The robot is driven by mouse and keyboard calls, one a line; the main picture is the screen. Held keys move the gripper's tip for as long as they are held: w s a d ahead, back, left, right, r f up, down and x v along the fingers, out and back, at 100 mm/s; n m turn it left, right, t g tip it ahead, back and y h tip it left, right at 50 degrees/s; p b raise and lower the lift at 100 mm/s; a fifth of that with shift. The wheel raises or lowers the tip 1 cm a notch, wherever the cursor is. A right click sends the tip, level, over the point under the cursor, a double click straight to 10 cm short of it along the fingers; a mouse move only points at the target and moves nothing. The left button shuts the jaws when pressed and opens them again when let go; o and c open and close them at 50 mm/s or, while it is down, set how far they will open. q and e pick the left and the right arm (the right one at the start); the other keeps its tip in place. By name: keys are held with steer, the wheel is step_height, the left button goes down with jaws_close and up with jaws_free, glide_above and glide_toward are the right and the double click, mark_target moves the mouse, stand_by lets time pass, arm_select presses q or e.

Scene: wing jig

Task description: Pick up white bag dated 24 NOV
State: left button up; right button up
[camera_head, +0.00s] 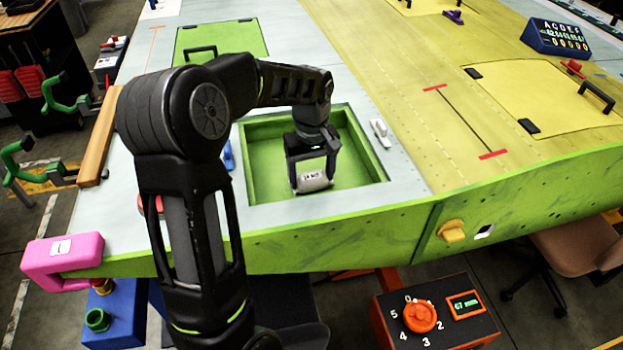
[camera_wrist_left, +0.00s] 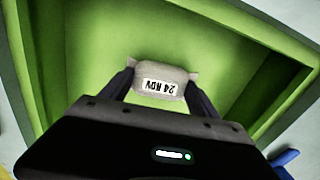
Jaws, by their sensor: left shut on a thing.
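The white bag (camera_head: 315,181) is a small pale pouch with a dark-lettered date label. In the left wrist view the bag (camera_wrist_left: 161,79) shows its label upside down, reading 24 NOV. My left gripper (camera_head: 313,179) is shut on the bag, with one finger at each side of it. The bag is inside the green recess (camera_head: 262,188) in the wing panel. I cannot tell whether the bag touches the recess floor. My right gripper is in neither view.
Green walls surround the bag on all sides. A white latch-like piece (camera_head: 380,132) lies right of the recess and a blue object (camera_head: 228,155) left of it. A pink clamp (camera_head: 62,261) grips the panel's near left corner. A wooden strip (camera_head: 98,140) lies along the left edge.

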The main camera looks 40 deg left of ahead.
mark_target(311, 177)
arm_select(q)
step_height(311, 177, up, 10)
steer(key=shift+f+b, duration=0.2)
steer(key=shift+b, duration=0.6)
